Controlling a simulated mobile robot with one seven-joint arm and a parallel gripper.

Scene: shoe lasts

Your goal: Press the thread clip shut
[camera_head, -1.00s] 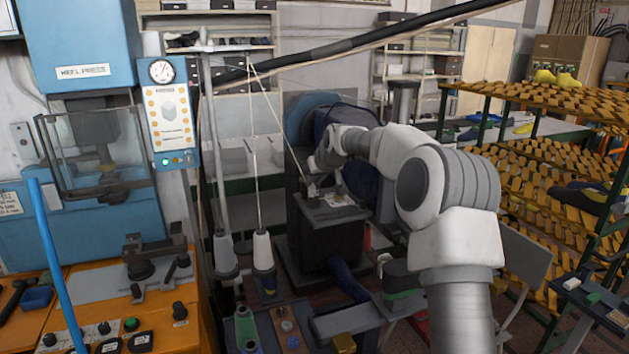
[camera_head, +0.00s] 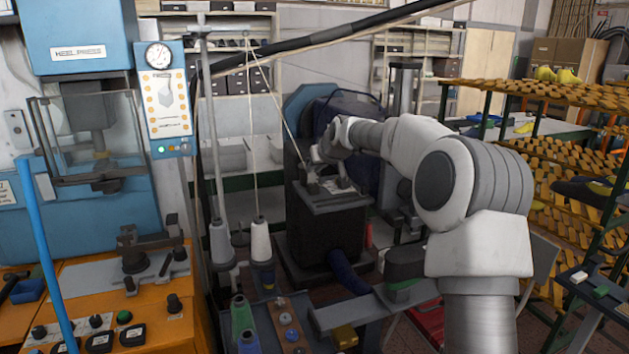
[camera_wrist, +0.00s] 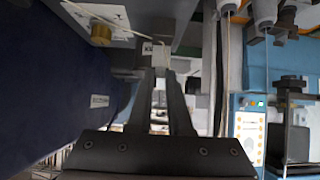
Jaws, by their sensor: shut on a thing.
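The thread clip (camera_wrist: 154,54) is a small pale grey block with a label, at the tips of my gripper's fingers in the wrist view. My gripper (camera_wrist: 155,72) is shut on it, with one dark finger on each side. A cream thread (camera_wrist: 105,19) runs to the clip from the upper left. In the head view my gripper (camera_head: 314,180) is over the top of a dark machine (camera_head: 335,225), and the thread (camera_head: 278,103) slants down to it from a tall stand. The clip is too small there to make out, and I cannot tell whether its jaws are fully closed.
A brass knob (camera_wrist: 101,34) on a pale plate sits close to the fingers. The blue heel press (camera_head: 85,130) is further left. A rack of orange shelves (camera_head: 565,150) fills the right.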

